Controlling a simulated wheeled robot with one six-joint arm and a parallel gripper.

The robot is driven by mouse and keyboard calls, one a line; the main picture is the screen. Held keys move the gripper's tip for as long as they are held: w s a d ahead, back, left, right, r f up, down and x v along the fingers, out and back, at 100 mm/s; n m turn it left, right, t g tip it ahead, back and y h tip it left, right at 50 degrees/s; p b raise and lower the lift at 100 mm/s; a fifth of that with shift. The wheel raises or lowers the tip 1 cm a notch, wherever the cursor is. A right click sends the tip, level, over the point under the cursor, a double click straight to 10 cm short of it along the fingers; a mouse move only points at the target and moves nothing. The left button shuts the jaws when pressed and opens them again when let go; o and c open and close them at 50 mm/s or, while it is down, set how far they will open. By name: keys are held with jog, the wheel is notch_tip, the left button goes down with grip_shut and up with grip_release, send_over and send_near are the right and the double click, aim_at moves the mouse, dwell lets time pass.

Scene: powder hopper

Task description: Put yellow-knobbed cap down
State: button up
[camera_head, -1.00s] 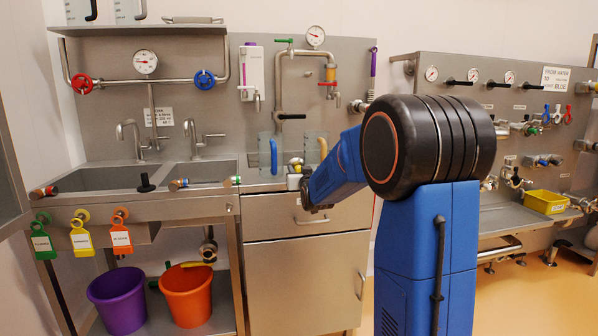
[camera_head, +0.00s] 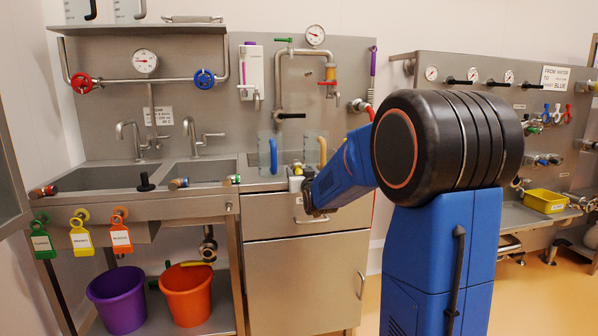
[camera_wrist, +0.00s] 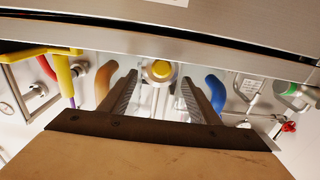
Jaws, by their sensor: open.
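The yellow-knobbed cap (camera_wrist: 160,71) shows in the wrist view as a round yellow knob on a pale collar, between the tips of my gripper (camera_wrist: 158,84). The two fingers are spread, with a visible gap on either side of the knob. In the head view the yellow knob (camera_head: 297,169) is small, at the front edge of the counter beside the end of my blue arm. My fingers are hard to make out there. What lies under the cap is mostly hidden.
A clear jug with a blue handle (camera_head: 273,156) and one with an orange handle (camera_head: 322,151) stand close behind the cap. A steel cabinet (camera_head: 290,275) is below. A sink (camera_head: 110,178) is to the left. Purple (camera_head: 118,300) and orange (camera_head: 187,293) buckets sit on the lower shelf.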

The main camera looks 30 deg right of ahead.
jog(key=v, duration=0.8)
jog(key=shift+s, duration=0.35)
